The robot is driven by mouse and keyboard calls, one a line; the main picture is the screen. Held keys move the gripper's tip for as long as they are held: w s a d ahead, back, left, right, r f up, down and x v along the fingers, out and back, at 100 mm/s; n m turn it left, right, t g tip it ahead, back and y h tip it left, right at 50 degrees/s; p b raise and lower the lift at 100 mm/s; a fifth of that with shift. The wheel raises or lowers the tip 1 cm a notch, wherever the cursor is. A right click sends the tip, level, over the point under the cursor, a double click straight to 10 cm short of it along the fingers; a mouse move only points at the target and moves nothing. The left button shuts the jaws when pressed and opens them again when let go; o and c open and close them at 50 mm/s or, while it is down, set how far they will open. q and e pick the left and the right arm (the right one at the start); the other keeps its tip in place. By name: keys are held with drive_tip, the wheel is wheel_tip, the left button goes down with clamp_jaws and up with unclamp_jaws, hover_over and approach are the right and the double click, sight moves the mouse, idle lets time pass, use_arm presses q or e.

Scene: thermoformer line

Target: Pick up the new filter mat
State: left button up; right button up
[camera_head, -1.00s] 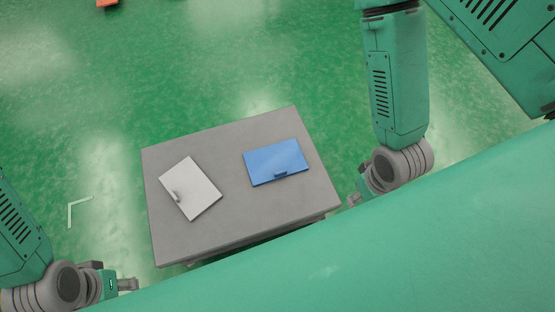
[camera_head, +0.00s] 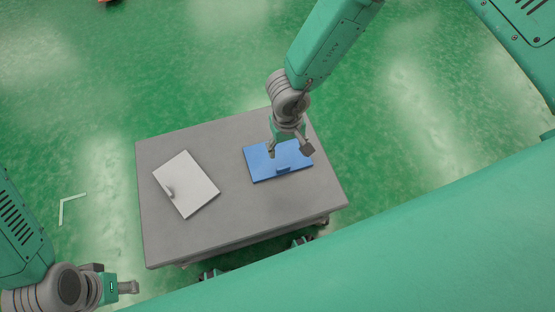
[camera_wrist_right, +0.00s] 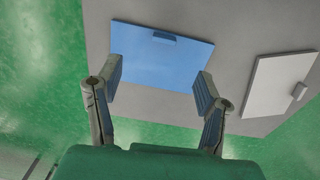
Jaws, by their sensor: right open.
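A blue flat panel with a small handle tab (camera_head: 262,166) lies on the grey table at the right. A white flat panel with a similar tab (camera_head: 196,194) lies at the left of the table. Which is the new filter mat cannot be told from looks. My right gripper (camera_head: 289,151) is open over the far edge of the blue panel, fingers spread and empty. In the right wrist view the blue panel (camera_wrist_right: 155,65) lies beyond the open fingers (camera_wrist_right: 158,88), its tab at the far side. My left gripper (camera_head: 128,287) is at the lower left, away from the table; its jaw opening is unclear.
The grey table (camera_head: 240,220) has bare room between the panels and along its front. The white panel also shows in the right wrist view (camera_wrist_right: 275,85). Green floor surrounds the table. My own green body covers the bottom right of the head view.

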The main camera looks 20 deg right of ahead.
drive_tip(key=b, duration=0.3)
hover_over(283, 166)
drive_tip(key=s+a, duration=0.1)
drive_tip(key=s, duration=0.1)
drive_tip(key=f, duration=0.8)
drive_tip(key=shift+w+f, duration=0.2)
drive_tip(key=shift+w, duration=0.05)
drive_tip(key=f+b, duration=0.2)
drive_tip(key=f, duration=0.1)
drive_tip(key=f+b, duration=0.1)
drive_tip(key=f, duration=0.1)
drive_tip(key=shift+w+d+f, duration=0.15)
drive_tip(key=shift+w+d, duration=0.05)
drive_tip(key=shift+w, duration=0.05)
drive_tip(key=c, duration=1.4)
